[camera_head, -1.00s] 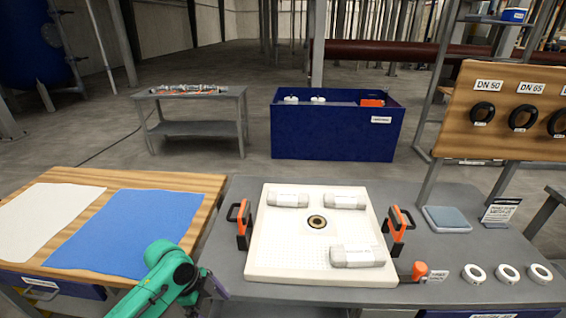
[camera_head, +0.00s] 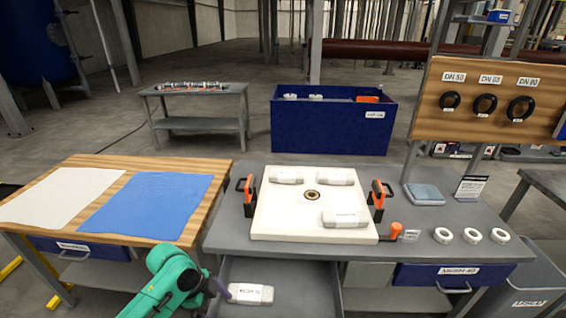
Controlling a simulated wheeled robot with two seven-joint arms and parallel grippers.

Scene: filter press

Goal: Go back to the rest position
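My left arm, green, comes in from the bottom left. Its dark gripper (camera_head: 222,288) is mostly hidden behind the arm, close beside a white labelled roll (camera_head: 252,293) in an open grey drawer (camera_head: 290,275) under the workbench. I cannot tell whether the fingers touch the roll or are open or shut. My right gripper is out of view. On the bench, a white filter plate (camera_head: 280,218) with a round centre hole carries three white rolls (camera_head: 346,218). Orange-handled clamps (camera_head: 249,195) (camera_head: 378,198) stand at its left and right sides.
A wooden table (camera_head: 130,172) with white and blue cloths (camera_head: 150,204) stands left. White rings (camera_head: 472,236), an orange-topped tool (camera_head: 395,230) and a grey pad (camera_head: 424,194) lie on the bench's right. A blue bin (camera_head: 330,130) and a ring board (camera_head: 430,110) stand behind.

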